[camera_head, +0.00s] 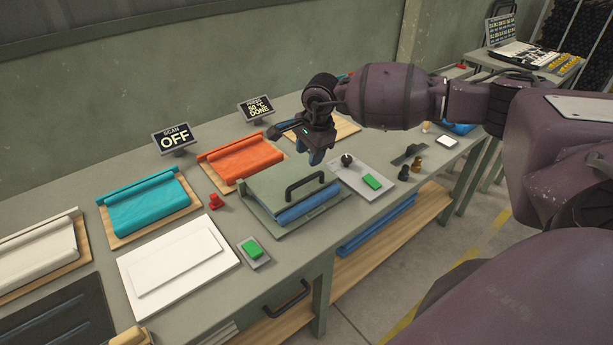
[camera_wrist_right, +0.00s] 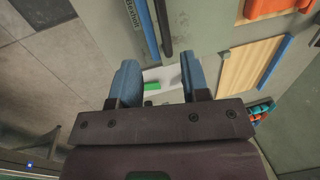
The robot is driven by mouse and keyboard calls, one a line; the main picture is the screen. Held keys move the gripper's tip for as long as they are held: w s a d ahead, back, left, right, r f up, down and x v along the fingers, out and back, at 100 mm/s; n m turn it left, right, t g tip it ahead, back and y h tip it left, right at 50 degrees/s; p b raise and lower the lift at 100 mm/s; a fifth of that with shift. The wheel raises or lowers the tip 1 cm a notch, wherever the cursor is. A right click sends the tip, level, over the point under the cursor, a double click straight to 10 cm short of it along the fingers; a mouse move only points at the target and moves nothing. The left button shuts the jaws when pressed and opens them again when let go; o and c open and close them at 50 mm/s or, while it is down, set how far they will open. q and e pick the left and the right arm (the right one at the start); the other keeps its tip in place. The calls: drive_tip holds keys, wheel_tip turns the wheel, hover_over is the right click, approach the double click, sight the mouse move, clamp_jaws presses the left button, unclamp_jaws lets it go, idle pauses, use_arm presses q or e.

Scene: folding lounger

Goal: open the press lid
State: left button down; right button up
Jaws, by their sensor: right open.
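The press (camera_head: 268,222) is a low grey-green box on the bench. Its lid (camera_head: 272,182) lies down, apparently closed, with a black bar handle (camera_head: 305,185) on top and blue material (camera_head: 308,204) along the front edge. My right gripper (camera_head: 318,158) is open and empty, above and beyond the press lid near its right end, apart from the handle. In the right wrist view its blue fingers (camera_wrist_right: 160,75) are spread, and the dark handle bar (camera_wrist_right: 164,28) shows beyond them near the top. My left gripper is not in view.
Right of the press is a plate with a green button (camera_head: 372,181) and a black knob (camera_head: 347,160). Another green button (camera_head: 253,247) and a red knob (camera_head: 215,201) stand to its left. Orange (camera_head: 243,160) and teal (camera_head: 148,203) rolls lie on boards. A sign (camera_head: 256,108) reads "PRESS 50 °C DONE".

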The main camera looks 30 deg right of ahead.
sight(306, 179)
drive_tip(key=f, duration=0.3)
drive_tip(key=w+f+p, duration=0.1)
drive_tip(key=f, duration=0.2)
drive_tip(key=w+f, duration=0.1)
drive_tip(key=f, duration=0.3)
drive_tip(key=shift+w+d, duration=0.2)
drive_tip(key=shift+d, duration=0.15)
clamp_jaws()
